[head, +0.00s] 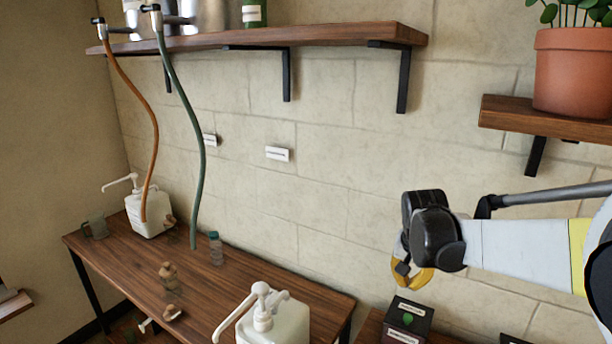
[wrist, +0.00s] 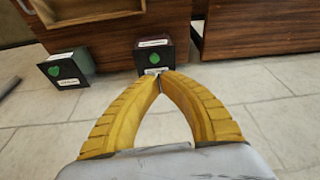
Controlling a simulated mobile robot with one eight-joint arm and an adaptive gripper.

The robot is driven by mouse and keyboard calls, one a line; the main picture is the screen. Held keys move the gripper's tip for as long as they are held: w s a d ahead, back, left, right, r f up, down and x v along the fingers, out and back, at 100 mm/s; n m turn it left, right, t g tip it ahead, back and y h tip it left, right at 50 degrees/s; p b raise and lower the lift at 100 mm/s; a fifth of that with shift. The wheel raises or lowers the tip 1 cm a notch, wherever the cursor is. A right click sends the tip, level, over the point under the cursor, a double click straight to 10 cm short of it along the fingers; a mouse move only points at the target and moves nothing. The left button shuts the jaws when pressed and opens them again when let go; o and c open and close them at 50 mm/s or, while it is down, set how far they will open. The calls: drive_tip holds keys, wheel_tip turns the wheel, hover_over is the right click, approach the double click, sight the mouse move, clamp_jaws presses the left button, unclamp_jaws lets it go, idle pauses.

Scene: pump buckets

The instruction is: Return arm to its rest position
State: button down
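My gripper (head: 410,272) is at the right of the head view, on my white arm, raised in front of the tiled wall. In the wrist view, the two yellow fingers of my gripper (wrist: 161,74) meet at their tips, with nothing visible between them. A dark box (head: 408,318) with a green mark stands below the gripper in the head view. The gripper appears apart from the table and the wall.
A wooden table (head: 215,292) holds white pump containers (head: 283,322), (head: 150,213) and small bottles. Hoses (head: 190,105) hang from a wall shelf (head: 330,36). A potted plant (head: 572,72) stands on a right shelf. Dark boxes (wrist: 68,69), (wrist: 152,53) show beyond the fingers in the wrist view.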

drive_tip(key=s+a+f+n+t+b, duration=0.1)
drive_tip(key=s+a+n+t+b, duration=0.1)
drive_tip(key=s, duration=0.9)
drive_tip(key=s+a+f+n+t+y+b, duration=0.1)
drive_tip(key=s+a, duration=0.5)
drive_tip(key=s, duration=0.6)
drive_tip(key=n+t+b, duration=0.1)
drive_tip(key=n+b, duration=0.1)
drive_tip(key=b, duration=0.1)
drive_tip(key=shift+a+n, duration=0.15)
drive_tip(key=shift+n, duration=0.15)
